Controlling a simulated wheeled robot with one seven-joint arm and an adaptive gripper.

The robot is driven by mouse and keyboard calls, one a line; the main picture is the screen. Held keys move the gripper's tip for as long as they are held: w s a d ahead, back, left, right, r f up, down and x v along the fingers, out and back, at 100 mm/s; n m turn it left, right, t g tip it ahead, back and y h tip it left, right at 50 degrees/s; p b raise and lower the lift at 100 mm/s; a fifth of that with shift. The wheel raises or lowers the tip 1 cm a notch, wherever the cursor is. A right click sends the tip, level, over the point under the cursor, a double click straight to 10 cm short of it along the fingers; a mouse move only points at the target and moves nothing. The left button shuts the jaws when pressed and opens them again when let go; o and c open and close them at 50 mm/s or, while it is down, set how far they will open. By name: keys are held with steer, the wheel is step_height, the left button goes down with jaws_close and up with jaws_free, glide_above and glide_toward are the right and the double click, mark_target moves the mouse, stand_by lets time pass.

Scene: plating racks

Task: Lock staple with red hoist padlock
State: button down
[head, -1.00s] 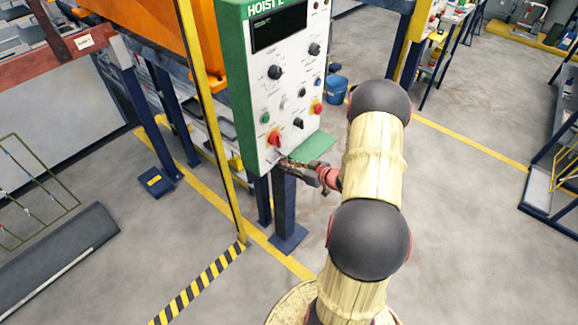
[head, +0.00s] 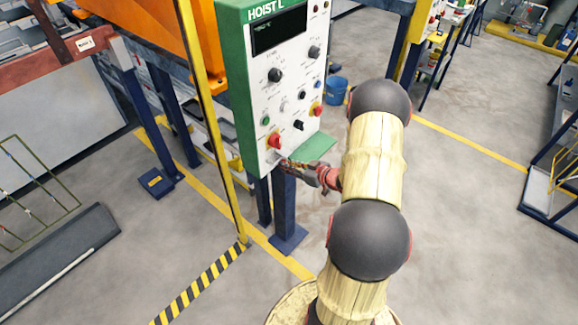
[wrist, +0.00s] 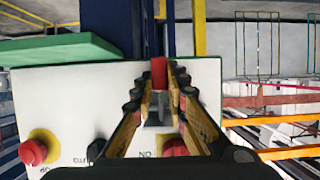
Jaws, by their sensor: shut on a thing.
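My gripper (head: 286,164) is at the lower edge of the white front of the hoist panel (head: 290,95), below a red knob (head: 275,141). In the wrist view, my gripper (wrist: 160,78) is shut on the red padlock (wrist: 159,73), whose narrow red body shows between the fingertips. A grey metal piece (wrist: 158,109) lies between the fingers against the white panel; I cannot tell whether it is the staple or the shackle. Whether the shackle passes through the staple is hidden. In the head view the padlock is too small to make out.
A green shelf (head: 313,148) juts out beside my gripper. A red button (wrist: 33,151) on a yellow base shows in the wrist view. A blue post (head: 286,210) stands below the panel, and a yellow post (head: 212,120) stands left. The floor right of my arm is open.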

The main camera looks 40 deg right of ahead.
steer(key=shift+r+p, duration=0.65)
steer(key=shift+r, duration=0.2)
steer(key=shift+f, duration=0.4)
stand_by(0.4)
steer(key=c, duration=1.8)
jaws_free()
steer(key=shift+o, duration=0.6)
steer(key=v, duration=1.2)
